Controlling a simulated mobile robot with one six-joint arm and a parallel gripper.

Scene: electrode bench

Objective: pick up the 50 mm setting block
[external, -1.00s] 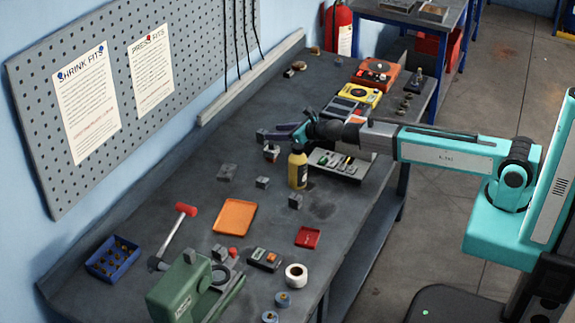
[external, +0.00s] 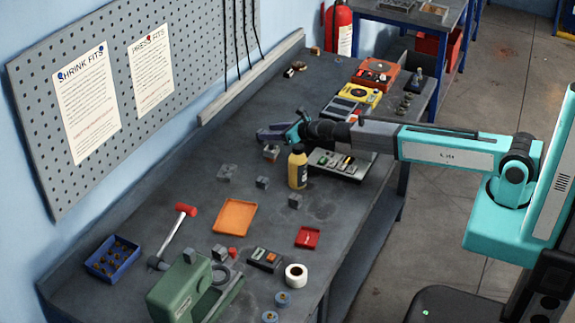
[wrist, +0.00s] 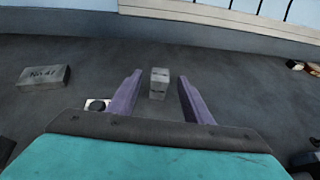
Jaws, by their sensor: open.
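My gripper (wrist: 159,80) has two purple fingers, spread apart and empty. A small upright grey block (wrist: 159,84) shows in the wrist view, in the gap between the fingertips, with bare surface on both sides of it. Its marking is too small to read, so I cannot tell whether it is the 50 mm setting block. In the external view my gripper (external: 277,133) is at the far-left part of the bench, and its fingers hide that spot. A wider grey block with lettering (wrist: 44,77) lies to the left in the wrist view.
A yellow bottle (external: 298,168) stands close to my arm, beside a grey tray (external: 340,166). Other grey blocks (external: 262,182) (external: 295,201) lie nearer the camera. A small white item with a black top (wrist: 97,104) sits beside the left finger. The wall rail (external: 250,80) runs behind.

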